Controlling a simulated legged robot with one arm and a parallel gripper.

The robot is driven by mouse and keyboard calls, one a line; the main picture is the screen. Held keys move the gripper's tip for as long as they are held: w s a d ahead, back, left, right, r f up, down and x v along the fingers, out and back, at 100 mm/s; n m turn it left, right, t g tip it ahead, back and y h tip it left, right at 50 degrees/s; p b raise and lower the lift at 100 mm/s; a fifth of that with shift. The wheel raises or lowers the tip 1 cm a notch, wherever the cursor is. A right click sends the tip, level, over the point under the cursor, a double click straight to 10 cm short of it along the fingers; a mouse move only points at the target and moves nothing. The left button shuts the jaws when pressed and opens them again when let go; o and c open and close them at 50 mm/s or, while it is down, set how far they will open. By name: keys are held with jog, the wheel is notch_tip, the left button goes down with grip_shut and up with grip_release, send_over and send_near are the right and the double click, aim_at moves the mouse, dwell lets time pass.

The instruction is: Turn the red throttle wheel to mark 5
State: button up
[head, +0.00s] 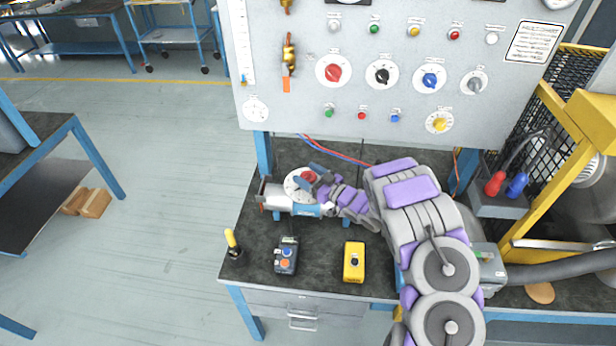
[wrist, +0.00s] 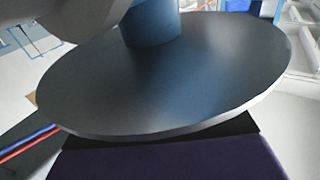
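The red throttle wheel (head: 308,176) sits over a round white dial (head: 291,188) on the blue-and-grey pipe fitting at the bench's back left. My gripper (head: 309,178) is at the wheel, reaching in from the right. Its fingers look apart, one on each side of the red part, but I cannot tell whether they touch it. My gripper covers the dial's right side, and the marks are too small to read. In the wrist view a large grey disc (wrist: 170,80) on a blue post fills the picture; neither fingertips nor red wheel show there.
A panel (head: 290,110) with several knobs stands behind the bench. A control box (head: 286,256), a yellow box (head: 354,262) and a yellow-handled tool (head: 232,243) are in front. A yellow frame (head: 570,110) stands at the right. Red and blue hoses (head: 340,154) run behind.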

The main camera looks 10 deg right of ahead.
jog(key=shift+o, duration=1.1)
jog(key=shift+f, duration=0.1)
jog(key=shift+s, duration=0.15)
jog(key=p+v, duration=0.1)
jog(key=v, duration=1.6)
jog(key=shift+d, duration=0.2)
jog(key=shift+f, duration=0.15)
